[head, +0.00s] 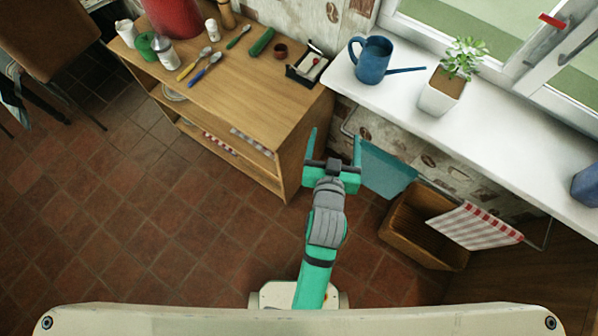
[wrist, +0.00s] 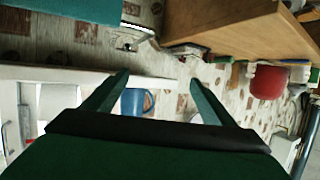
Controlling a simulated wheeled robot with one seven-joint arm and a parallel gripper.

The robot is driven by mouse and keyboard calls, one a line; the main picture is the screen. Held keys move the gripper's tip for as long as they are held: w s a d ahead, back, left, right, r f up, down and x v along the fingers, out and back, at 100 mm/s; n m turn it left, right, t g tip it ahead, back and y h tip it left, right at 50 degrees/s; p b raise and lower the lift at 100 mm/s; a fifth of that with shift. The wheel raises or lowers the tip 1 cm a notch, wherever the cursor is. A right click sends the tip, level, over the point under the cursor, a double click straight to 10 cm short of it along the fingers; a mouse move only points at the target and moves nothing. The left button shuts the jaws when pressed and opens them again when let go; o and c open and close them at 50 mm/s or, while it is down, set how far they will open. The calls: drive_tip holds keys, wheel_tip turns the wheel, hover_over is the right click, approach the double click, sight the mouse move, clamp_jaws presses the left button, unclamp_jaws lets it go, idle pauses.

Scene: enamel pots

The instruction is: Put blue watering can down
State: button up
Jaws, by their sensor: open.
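The blue watering can (head: 373,62) stands upright on the white windowsill (head: 450,120), with its handle to the left and its spout pointing right. In the wrist view a blue shape that looks like the can (wrist: 135,102) shows beyond my fingers, partly hidden by the left one. My gripper (head: 336,136) is open with nothing between its fingers. In the head view it is below and left of the can, in front of the sideboard's right end and clearly apart from the can. My gripper also shows in the wrist view (wrist: 158,80).
A potted plant (head: 440,95) stands right of the spout. A wooden sideboard (head: 230,85) at left bears cutlery, jars, a red pot (head: 172,15) and a black tray (head: 307,66).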

drive_tip(key=s+a+f+n+y, duration=0.1)
drive_tip(key=s+a, duration=0.3)
drive_tip(key=s, duration=0.8)
drive_tip(key=s+a+f+n+t+y, duration=0.1)
drive_tip(key=s+a, duration=0.4)
drive_tip(key=s, duration=0.8)
drive_tip(key=shift+f, duration=0.35)
